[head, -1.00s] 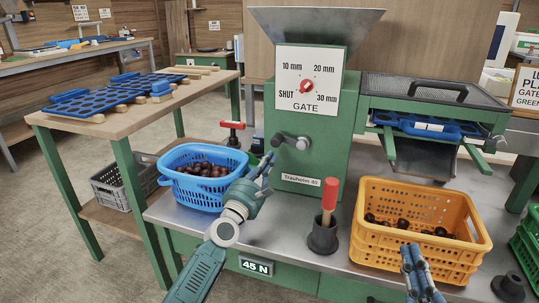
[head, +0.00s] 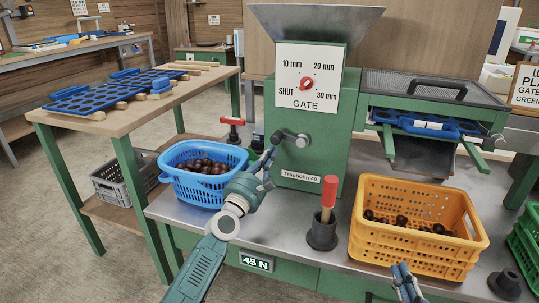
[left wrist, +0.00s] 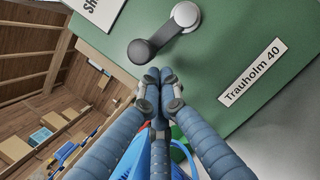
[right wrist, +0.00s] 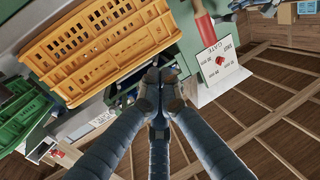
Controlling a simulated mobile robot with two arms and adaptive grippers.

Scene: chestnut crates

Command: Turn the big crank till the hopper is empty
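The big crank (head: 289,137) is a grey arm with a dark knob on the front of the green machine (head: 330,130). Its knob points left of the hub; the crank also shows in the left wrist view (left wrist: 165,33). My left gripper (head: 271,152) is shut and empty, its fingertips just below the knob. Whether they touch it I cannot tell. The grey hopper (head: 316,22) tops the machine; its inside is hidden. The gate dial (head: 307,83) has a red knob. My right gripper (head: 401,268) is shut and empty in front of the orange crate (head: 420,255); its fingertips meet in the right wrist view (right wrist: 160,76).
A blue basket (head: 190,190) of chestnuts stands left of the machine. The orange crate holds several chestnuts. A red-handled tool stands in a dark cup (head: 321,233) at the front. A red clamp (head: 232,122) is behind the basket. A blue tray (head: 427,123) sits under the screen.

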